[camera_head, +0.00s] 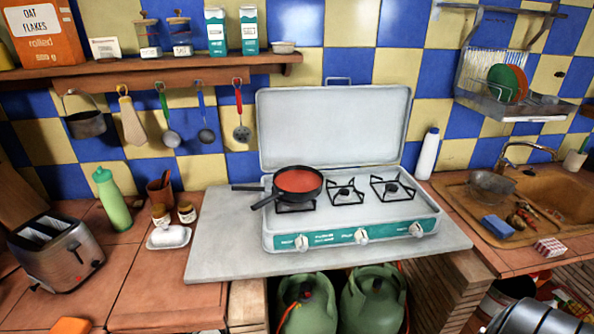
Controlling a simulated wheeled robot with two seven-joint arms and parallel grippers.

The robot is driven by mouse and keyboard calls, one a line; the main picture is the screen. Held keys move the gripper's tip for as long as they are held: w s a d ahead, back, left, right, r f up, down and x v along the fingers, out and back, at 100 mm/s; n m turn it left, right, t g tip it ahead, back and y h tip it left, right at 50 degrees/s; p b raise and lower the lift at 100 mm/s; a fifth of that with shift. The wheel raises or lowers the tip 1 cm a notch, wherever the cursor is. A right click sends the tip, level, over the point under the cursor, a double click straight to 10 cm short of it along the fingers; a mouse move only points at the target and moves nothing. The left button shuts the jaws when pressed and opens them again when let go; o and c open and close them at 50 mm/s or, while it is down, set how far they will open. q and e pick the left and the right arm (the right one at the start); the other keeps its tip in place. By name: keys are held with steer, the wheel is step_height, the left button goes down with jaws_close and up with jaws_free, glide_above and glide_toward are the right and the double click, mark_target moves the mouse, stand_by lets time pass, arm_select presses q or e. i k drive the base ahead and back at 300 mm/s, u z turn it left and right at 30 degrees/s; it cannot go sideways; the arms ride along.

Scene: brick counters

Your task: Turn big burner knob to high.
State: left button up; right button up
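A portable camping stove (350,212) with a raised white lid (333,125) stands on a grey slab. Its teal front panel carries three white knobs: a left knob (301,242), a middle knob (361,236) and a right knob (415,229). The knob markings are too small to read. A dark pan (298,184) with red contents sits on the left burner, with its handle to the left. The middle burner (345,191) and right burner (392,187) are bare. The right grate looks larger than the middle one. Neither gripper is in view.
Free grey slab (225,235) lies left of the stove. A toaster (58,252), green bottle (112,200) and butter dish (168,237) are further left. A white bottle (427,153) stands right of the lid, near the sink (560,190). Green gas cylinders (371,300) stand below.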

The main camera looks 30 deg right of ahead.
mark_target(299, 240)
steer(key=z, duration=1.4)
